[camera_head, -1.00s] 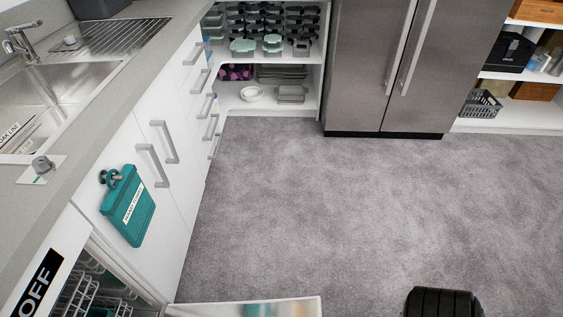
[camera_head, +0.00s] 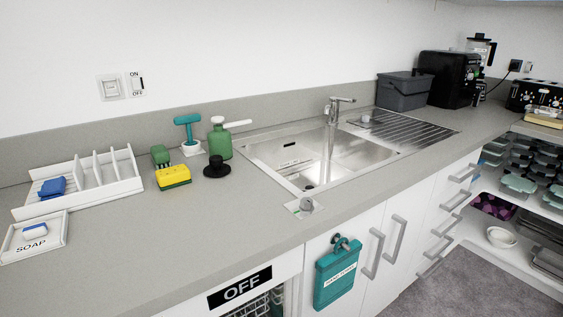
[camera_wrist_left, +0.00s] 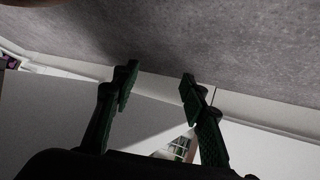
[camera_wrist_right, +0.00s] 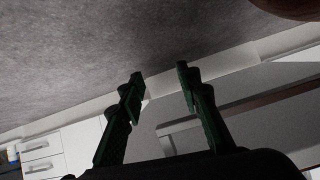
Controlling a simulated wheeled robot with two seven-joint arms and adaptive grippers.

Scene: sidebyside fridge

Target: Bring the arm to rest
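My left gripper (camera_wrist_left: 160,82) shows in the left wrist view. Its two dark green fingers are apart with nothing between them. Grey floor and white cabinet fronts lie beyond it. My right gripper (camera_wrist_right: 160,80) shows in the right wrist view. Its fingers are also apart and empty, with grey floor (camera_wrist_right: 120,50) and a white strip beyond. Neither gripper nor arm shows in the head view, so where they are relative to the counter cannot be told from there.
The head view shows a grey counter (camera_head: 150,262) with a sink (camera_head: 318,160), soap tray (camera_head: 35,240), white rack (camera_head: 125,185), yellow sponge (camera_head: 173,178) and green bottle (camera_head: 220,140). Grey floor (camera_head: 455,285) is clear at lower right.

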